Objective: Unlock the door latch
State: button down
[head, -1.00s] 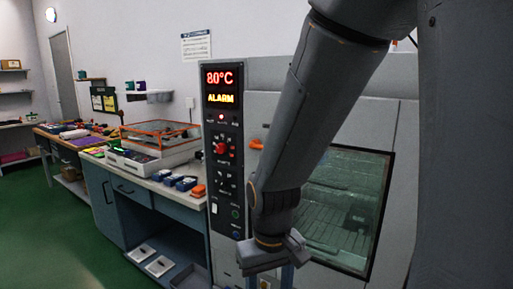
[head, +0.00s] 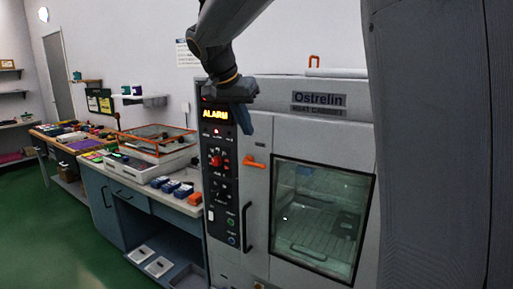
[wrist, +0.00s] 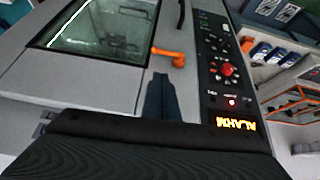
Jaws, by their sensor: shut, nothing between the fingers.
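The orange door latch (head: 254,162) is a lever on the front of the grey heat chamber (head: 310,88), at the upper left of its glass door (head: 318,215). In the head view it points left and slightly upward. In the wrist view the latch (wrist: 169,56) shows just beyond my fingertips. My gripper (head: 247,128) is shut and empty, pointing down in front of the chamber, above the latch and apart from it in the head view. In the wrist view my gripper (wrist: 160,80) covers part of the chamber front. The black door handle (head: 248,228) is below the latch.
The control panel (head: 218,180) has a lit ALARM display, a red knob and several buttons, left of the latch. A bench (head: 150,192) with blue and orange items stands further left. Green floor (head: 60,240) is clear at the lower left.

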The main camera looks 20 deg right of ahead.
jog(key=shift+w+d+r+m, duration=0.1)
jog(key=shift+w+r+m, duration=0.05)
jog(key=shift+r, duration=0.4)
jog(key=shift+w+d+r+m, duration=0.1)
jog(key=shift+w+r+m, duration=0.05)
jog(key=shift+r, duration=0.35)
jog(key=shift+f, duration=0.1)
jog(key=p+x, duration=0.3)
jog(key=x, duration=0.6)
jog(key=shift+d, duration=0.15)
notch_tip(320, 180, down, 3)
jog(key=shift+f+p, duration=0.15)
jog(key=shift+p, duration=0.85)
jog(key=shift+a+f, duration=0.25)
jog(key=shift+f, duration=0.4)
jog(key=shift+d+f, duration=0.1)
